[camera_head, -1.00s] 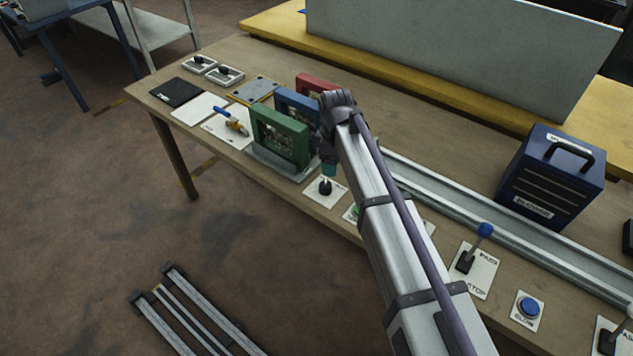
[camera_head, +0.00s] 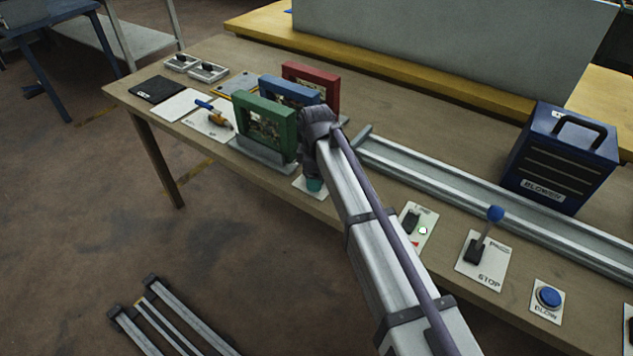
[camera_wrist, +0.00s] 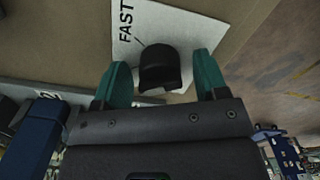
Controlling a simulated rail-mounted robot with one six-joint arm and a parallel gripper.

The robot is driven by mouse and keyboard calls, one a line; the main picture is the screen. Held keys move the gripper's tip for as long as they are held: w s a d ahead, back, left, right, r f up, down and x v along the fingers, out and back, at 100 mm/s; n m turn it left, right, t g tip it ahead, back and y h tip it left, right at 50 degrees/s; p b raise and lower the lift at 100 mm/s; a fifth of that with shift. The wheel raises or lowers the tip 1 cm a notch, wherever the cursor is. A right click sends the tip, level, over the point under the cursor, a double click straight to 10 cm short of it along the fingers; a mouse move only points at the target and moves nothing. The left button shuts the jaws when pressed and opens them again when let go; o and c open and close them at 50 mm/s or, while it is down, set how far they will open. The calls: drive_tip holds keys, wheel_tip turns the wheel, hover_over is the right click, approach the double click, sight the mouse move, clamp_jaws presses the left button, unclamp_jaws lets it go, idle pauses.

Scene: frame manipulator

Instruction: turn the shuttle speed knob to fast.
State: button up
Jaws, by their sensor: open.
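The black speed knob (camera_wrist: 160,69) stands on a white plate (camera_wrist: 174,25) marked FAST in the wrist view. A thin dark mark runs from the knob toward the word. My gripper (camera_wrist: 157,82) is open, with a teal fingertip on each side of the knob. The fingers look apart from it, with small gaps showing.
A green frame (camera_head: 264,125) stands in a grey holder just left of my gripper, with blue and red frames behind. A lamp switch plate (camera_head: 416,229), a blue-knobbed lever (camera_head: 494,215) and a blue BLOW button (camera_head: 549,297) lie to the right. A metal rail (camera_head: 450,180) runs behind.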

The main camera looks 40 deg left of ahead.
drive_tip(key=shift+r, duration=0.1)
drive_tip(key=shift+c, duration=0.4)
drive_tip(key=c, duration=0.8)
drive_tip(key=shift+m, duration=0.3)
drive_tip(key=m, duration=0.9)
drive_tip(key=shift+m, duration=2.1)
